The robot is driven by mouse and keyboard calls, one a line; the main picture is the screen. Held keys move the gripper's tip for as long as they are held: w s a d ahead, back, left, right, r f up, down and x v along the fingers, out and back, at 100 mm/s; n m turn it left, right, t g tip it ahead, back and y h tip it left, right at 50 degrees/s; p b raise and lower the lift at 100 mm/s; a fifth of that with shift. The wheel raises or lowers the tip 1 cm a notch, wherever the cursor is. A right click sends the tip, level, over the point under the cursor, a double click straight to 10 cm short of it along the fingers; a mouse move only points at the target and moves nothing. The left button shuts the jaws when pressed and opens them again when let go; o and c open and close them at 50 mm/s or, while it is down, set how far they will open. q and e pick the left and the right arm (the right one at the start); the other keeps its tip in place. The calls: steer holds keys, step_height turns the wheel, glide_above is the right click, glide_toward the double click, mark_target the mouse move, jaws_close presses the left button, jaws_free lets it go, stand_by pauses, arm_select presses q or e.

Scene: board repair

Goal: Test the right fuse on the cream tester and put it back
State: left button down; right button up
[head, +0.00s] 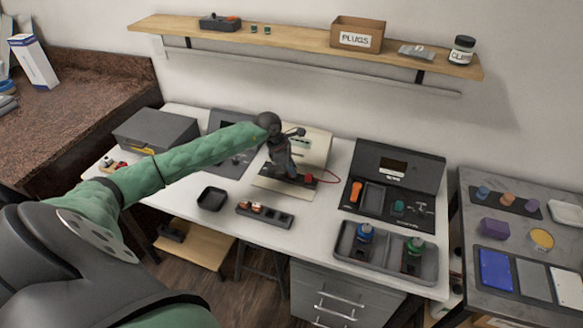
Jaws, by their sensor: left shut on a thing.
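My right gripper is not in view.
A small black tray (212,199) sits left of the fuse block. An open black case (347,206) and a grey tray (429,272) with blue and green bottles are at right. A grey box (155,131) is at back left. A shelf (290,39) hangs above.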

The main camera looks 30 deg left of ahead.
arm_select(q)
steer(key=shift+f+b, duration=0.45)
stand_by(0.5)
steer(key=c, duration=0.9)
jaws_free()
steer(key=shift+c, duration=0.2)
steer(key=shift+r, duration=1.65)
steer(key=shift+r+p, duration=0.4)
steer(key=shift+r, duration=2.5)
